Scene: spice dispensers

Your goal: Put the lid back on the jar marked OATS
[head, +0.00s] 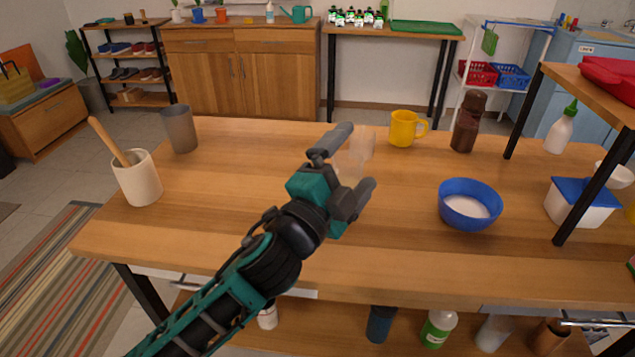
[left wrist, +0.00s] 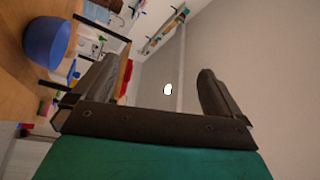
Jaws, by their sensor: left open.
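My left gripper (head: 357,158) is open above the middle of the table, its two fingers apart. A pale, see-through object (head: 364,143), perhaps a clear jar, shows between and behind the fingers in the head view. Its shape is partly hidden, and I cannot tell whether it touches the fingers. In the left wrist view the open fingers (left wrist: 155,95) have nothing clearly held between them. I can read no OATS marking on anything, and I cannot make out a loose jar lid. My right gripper is not in view.
On the wooden table (head: 300,270) stand a utensil crock (head: 140,180), grey cup (head: 180,130), yellow mug (head: 402,129), brown mill (head: 465,128), blue bowl (head: 455,212) of white contents and blue-lidded white tub (head: 575,210). A black-legged raised shelf (head: 592,92) stands at right. The table's left part is mostly clear.

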